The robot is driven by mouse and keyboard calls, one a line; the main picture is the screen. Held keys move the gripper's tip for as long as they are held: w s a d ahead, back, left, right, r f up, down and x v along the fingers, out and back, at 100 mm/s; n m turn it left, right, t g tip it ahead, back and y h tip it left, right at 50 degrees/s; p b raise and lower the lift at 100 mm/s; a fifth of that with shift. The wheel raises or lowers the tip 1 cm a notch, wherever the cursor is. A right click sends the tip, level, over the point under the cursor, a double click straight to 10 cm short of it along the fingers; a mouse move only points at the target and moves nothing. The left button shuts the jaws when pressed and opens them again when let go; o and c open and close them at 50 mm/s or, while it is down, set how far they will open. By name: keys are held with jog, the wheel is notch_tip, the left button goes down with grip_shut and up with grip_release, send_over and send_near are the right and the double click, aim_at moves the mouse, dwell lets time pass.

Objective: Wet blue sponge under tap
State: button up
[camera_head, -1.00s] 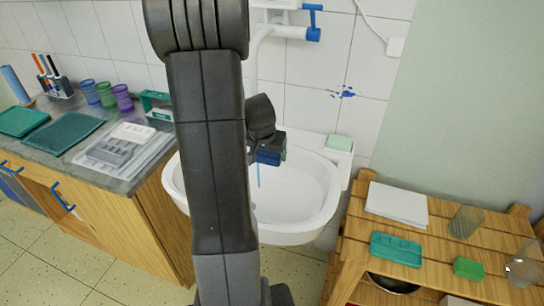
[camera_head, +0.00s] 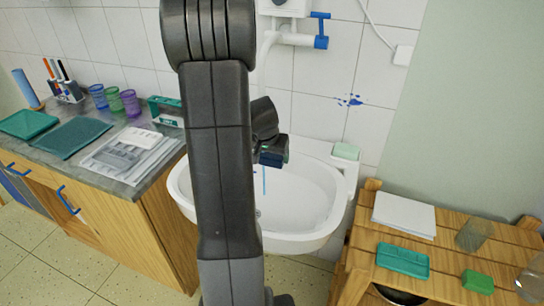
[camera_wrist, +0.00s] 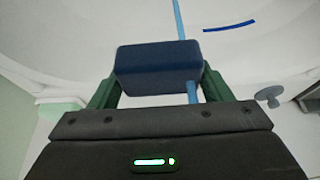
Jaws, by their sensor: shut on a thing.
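The dark blue sponge (camera_wrist: 158,68) is held between the green fingers of my gripper (camera_wrist: 155,88), shut on its two ends. In the head view the sponge (camera_head: 271,159) is small, over the white basin (camera_head: 310,200), with my gripper (camera_head: 272,152) partly behind my arm. A thin blue water stream (camera_wrist: 179,18) shows on both sides of the sponge in the wrist view, in line with its right part. In the head view the stream (camera_head: 264,181) runs down below the sponge into the basin. The tap (camera_head: 295,39) with its blue handle is on the wall; its spout end is hidden.
Pale green soap (camera_head: 345,151) lies at the basin's right rear corner. A wooden rack (camera_head: 450,250) stands at the right, with paper, a teal tray and a green block. The counter (camera_head: 140,180) at the left holds trays, cups and papers. My arm covers the basin's left part.

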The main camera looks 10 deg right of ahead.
jog(key=s+b, duration=0.2)
jog(key=s, duration=0.6)
jog(key=shift+d, duration=0.25)
jog(key=shift+r, duration=0.1)
dwell(1.3)
jog(key=s+r+p, duration=0.2)
jog(key=s+r, duration=0.2)
jog(key=s, duration=0.1)
jog(key=shift+d, duration=0.15)
jog(key=shift+f, duration=0.1)
dwell(0.6)
